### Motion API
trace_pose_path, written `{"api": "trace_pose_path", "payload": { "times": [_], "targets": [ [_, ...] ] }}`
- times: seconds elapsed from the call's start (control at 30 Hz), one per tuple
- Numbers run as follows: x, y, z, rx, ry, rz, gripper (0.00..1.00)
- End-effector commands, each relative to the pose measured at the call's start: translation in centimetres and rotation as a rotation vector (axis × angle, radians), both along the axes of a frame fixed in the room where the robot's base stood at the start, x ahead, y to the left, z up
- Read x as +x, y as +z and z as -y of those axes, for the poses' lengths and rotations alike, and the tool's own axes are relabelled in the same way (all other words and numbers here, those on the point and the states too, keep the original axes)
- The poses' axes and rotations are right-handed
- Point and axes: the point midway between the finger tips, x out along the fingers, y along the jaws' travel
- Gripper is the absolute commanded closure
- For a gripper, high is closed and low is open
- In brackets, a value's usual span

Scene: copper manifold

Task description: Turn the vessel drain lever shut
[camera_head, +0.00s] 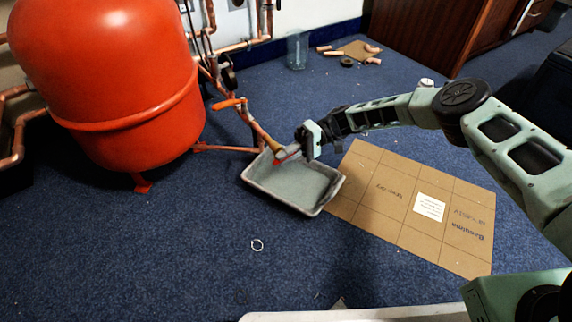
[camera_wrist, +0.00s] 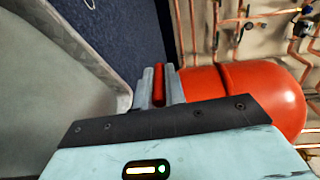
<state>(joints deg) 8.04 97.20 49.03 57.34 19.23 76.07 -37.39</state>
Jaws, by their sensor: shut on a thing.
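The red vessel drain lever (camera_head: 281,154) is at the end of the brass and copper drain pipe (camera_head: 264,137), above the grey tray. My gripper (camera_head: 289,153) is shut on it from the right. In the wrist view the red lever (camera_wrist: 158,84) shows as a narrow strip between the two grey fingers of my gripper (camera_wrist: 159,90). The fingers hide much of the lever, and its exact angle to the pipe is hard to tell. The big red vessel (camera_head: 115,80) stands at the left, and it also shows in the wrist view (camera_wrist: 265,90).
The grey tray (camera_head: 250,183) sits on the blue carpet below the drain end. An orange lever (camera_head: 229,104) is farther up the pipework. Flattened cardboard (camera_head: 390,215) lies right of the tray. A small ring (camera_head: 257,245) lies on open carpet in front.

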Motion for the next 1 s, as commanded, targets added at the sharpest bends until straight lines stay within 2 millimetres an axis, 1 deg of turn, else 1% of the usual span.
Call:
{"api": "trace_pose_path", "payload": {
  "times": [0.03,0.4,0.9,0.93,1.0],
  "targets": [
    [-0.04,-0.63,0.05,0.024,0.000,-0.016,1.00],
    [-0.07,-0.28,0.01,0.139,0.001,-0.095,1.00],
    [-0.13,-0.19,0.01,0.155,0.003,-0.109,1.00],
    [-0.14,-0.19,0.01,0.155,0.003,-0.109,0.83],
    [-0.14,-0.19,0.00,0.155,0.003,-0.109,0.66]
  ]
}}
